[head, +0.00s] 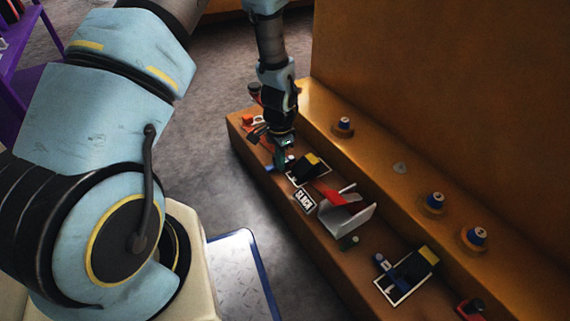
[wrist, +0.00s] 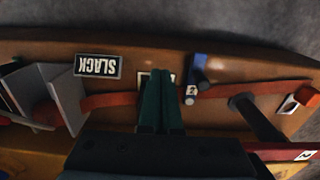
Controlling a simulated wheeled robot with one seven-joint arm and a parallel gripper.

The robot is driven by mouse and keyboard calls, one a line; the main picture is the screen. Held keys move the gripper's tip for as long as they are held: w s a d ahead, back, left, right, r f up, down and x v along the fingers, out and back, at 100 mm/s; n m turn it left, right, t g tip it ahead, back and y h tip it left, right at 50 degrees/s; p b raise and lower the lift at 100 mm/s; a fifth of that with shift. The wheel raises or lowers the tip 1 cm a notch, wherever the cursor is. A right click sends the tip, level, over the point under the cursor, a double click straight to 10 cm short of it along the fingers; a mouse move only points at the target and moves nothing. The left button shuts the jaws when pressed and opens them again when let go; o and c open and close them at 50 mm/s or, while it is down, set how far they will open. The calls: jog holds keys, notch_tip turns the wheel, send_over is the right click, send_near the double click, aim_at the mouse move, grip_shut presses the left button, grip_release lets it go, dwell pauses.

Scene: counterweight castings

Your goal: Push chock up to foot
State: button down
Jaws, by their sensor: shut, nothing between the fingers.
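My gripper (head: 280,160) points down over the near, lower step of the orange-brown bench. In the wrist view its green fingers (wrist: 161,122) are together with nothing between them. A black block with a yellow patch (head: 312,164) sits on a white-outlined plate, just right of the fingers in the head view. I cannot tell which piece is the chock or which is the foot. In the wrist view, the fingers hide most of the white-outlined area beneath them.
A red strap (wrist: 110,100) runs along the step into a grey-white bracket (head: 352,216). A SLACK label (head: 304,201) lies beside it. Several blue-topped knobs (head: 437,200) stand on the upper step, below a tall wall.

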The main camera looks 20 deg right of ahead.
aim_at(307, 160)
notch_tip(307, 160, down, 8)
jog(key=b, duration=0.3)
jog(key=shift+r, duration=0.1)
jog(key=shift+w+d+r+b, duration=0.15)
jog(key=shift+d+b, duration=0.1)
jog(key=shift+d, duration=0.4)
jog(key=shift+w+d+f+b, duration=0.1)
jog(key=shift+d+b, duration=0.1)
jog(key=shift+d, duration=0.4)
jog(key=shift+w+d+r, duration=0.15)
jog(key=shift+d+r, duration=0.05)
jog(key=shift+d, duration=0.45)
jog(key=shift+d, duration=0.1)
jog(key=d, duration=0.3)
jog(key=w+d+p, duration=0.1)
jog(key=d, duration=0.1)
jog(key=shift+d, duration=0.4)
